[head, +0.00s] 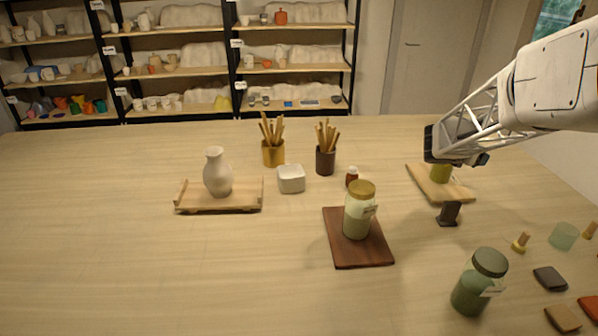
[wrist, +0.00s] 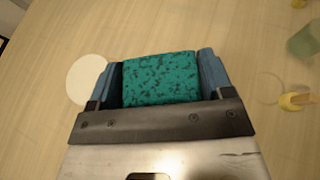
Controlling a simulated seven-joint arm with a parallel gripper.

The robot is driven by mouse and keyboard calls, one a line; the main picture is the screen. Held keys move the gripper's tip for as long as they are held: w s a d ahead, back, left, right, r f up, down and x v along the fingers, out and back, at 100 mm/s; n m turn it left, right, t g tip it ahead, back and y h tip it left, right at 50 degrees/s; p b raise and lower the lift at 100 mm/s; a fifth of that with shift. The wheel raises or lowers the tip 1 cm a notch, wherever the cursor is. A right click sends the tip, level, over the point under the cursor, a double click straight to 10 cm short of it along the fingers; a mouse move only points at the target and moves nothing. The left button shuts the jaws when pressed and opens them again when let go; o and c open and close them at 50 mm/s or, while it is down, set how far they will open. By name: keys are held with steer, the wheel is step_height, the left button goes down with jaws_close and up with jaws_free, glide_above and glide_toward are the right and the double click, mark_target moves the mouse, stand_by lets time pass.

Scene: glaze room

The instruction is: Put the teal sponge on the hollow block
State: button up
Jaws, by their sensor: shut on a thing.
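The teal sponge (wrist: 160,79), speckled with dark spots, is between the two blue-grey fingers of my gripper (wrist: 160,82) in the wrist view. My gripper is shut on it. In the head view my gripper (head: 437,155) is at the right, over or in front of the far right wooden board; the sponge cannot be made out there. A small white square piece with an open hollow top (head: 291,179) stands mid-table, well left of my gripper; it looks like the hollow block. It is not in the wrist view.
A green-yellow object (head: 441,173) shows just below my gripper on a wooden board (head: 458,193). A dark stand (head: 449,213) is in front. A lidded jar (head: 358,212) on a dark board, pots of tools and a vase (head: 217,174) stand further left. The left front table is clear.

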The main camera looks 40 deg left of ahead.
steer(key=s+a+f+n+y, duration=0.1)
steer(key=s+a+n+y, duration=0.1)
steer(key=s+a, duration=1.4)
steer(key=s+a+f+n+t+y, duration=0.1)
steer(key=s+a+n+y, duration=0.1)
steer(key=s+a, duration=1.5)
steer(key=shift+s+f+y, duration=0.3)
steer(key=shift+s, duration=2.2)
steer(key=shift+a, duration=0.2)
glide_above(290, 171)
step_height(290, 171, down, 2)
steer(key=shift+w+f, duration=0.1)
steer(key=shift+f, duration=1.75)
